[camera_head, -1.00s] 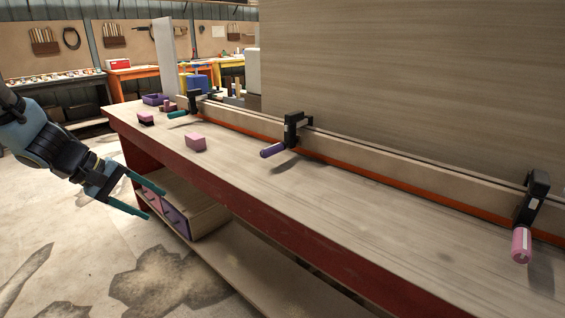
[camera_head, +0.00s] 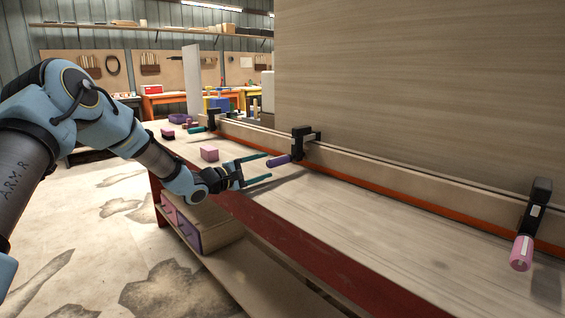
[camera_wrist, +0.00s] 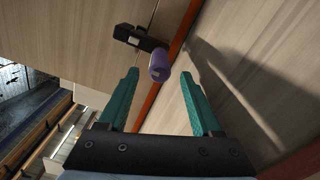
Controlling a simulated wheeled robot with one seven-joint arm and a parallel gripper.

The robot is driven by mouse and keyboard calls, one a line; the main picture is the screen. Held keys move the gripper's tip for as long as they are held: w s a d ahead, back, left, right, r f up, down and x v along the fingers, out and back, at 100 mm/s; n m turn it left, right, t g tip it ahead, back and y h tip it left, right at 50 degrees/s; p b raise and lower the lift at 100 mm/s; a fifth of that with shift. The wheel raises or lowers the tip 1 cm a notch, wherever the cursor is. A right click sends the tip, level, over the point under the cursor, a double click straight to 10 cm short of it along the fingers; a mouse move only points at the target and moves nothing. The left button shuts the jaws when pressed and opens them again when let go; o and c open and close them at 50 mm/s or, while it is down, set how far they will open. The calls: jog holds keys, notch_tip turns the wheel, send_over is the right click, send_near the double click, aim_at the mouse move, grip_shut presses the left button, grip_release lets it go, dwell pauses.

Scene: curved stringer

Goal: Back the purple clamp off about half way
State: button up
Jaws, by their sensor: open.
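The purple clamp has a purple handle (camera_head: 278,161) that sticks out from a black clamp body (camera_head: 303,143) on the long wooden strip. In the wrist view the purple handle (camera_wrist: 159,66) lies just ahead of the fingertips, between their lines, with the black body (camera_wrist: 138,38) beyond it. My gripper (camera_head: 269,166) is open and empty over the bench top, its teal fingers pointing at the handle. It also shows in the wrist view (camera_wrist: 159,75), with one finger on each side. I cannot tell whether a finger touches the handle.
A pink-handled clamp (camera_head: 522,252) is at the right and a teal-handled clamp (camera_head: 212,120) at the far left of the strip. A pink block (camera_head: 209,153) lies on the bench near my gripper. A tall wooden panel (camera_head: 420,90) stands behind the strip. The bench front is clear.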

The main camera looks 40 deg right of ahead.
aim_at(281, 161)
jog(key=d+p, duration=0.1)
jog(key=d, duration=0.7)
jog(key=shift+s+d, duration=0.15)
grip_shut()
dwell(0.3)
